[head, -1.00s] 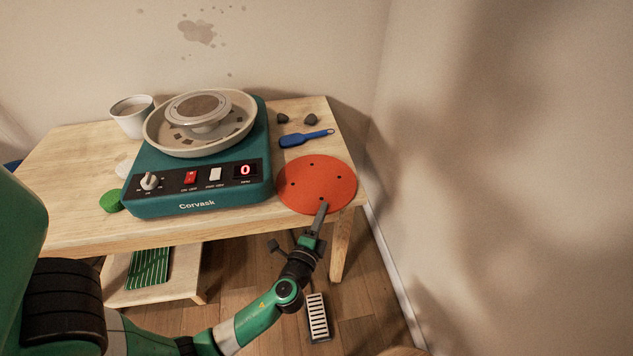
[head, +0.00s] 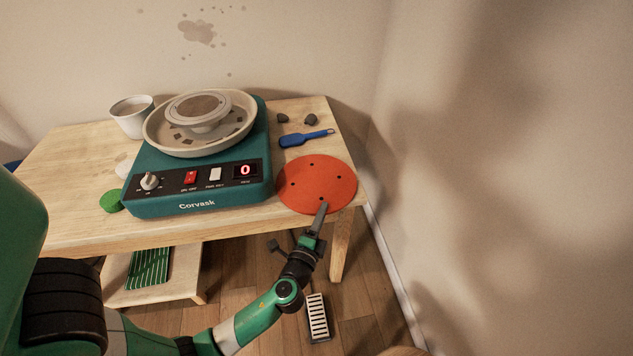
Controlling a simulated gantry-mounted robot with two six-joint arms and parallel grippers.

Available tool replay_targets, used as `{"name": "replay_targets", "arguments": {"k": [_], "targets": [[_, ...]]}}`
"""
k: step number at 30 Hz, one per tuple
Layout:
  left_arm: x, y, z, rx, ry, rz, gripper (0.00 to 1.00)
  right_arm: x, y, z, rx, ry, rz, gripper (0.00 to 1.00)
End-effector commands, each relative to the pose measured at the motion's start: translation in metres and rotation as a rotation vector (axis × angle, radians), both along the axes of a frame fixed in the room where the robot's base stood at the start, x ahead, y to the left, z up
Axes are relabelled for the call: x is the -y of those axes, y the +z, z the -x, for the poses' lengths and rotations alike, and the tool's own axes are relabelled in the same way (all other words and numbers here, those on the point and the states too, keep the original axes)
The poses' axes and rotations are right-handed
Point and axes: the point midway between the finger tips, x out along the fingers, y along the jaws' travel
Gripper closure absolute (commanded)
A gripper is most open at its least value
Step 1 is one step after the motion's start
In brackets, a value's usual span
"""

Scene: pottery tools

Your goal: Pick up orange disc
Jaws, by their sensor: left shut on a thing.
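The orange disc (head: 316,182) is a flat round plate with several small dark holes. It lies at the right front corner of the wooden table, its edge reaching the table's edge. My left gripper (head: 321,209) is at the near rim of the disc, shut on it, with one finger seen over the top face. The other finger is hidden from this view. The disc looks flat on the table; I cannot tell whether it is lifted at all. My right gripper is not in view.
A teal pottery wheel (head: 200,185) with a round basin stands left of the disc. A blue tool (head: 304,138) and two dark lumps lie behind the disc. A white cup (head: 132,116) and a green piece (head: 112,201) are further left. A wall is close on the right.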

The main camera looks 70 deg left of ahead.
Motion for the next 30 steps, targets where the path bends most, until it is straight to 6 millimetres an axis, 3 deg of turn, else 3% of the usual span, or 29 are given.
{"name": "replay_targets", "arguments": {"k": [8, 13, 30], "targets": [[0.0, 0.004, 0.0, 0.002, 0.0, -0.002, 1.0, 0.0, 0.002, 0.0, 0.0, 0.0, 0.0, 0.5], [0.0, 0.021, 0.0, 0.002, 0.0, -0.001, 1.0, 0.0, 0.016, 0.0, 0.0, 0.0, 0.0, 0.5], [0.0, 0.152, 0.0, 0.004, 0.0, -0.002, 1.0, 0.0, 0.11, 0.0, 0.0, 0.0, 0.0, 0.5]]}}
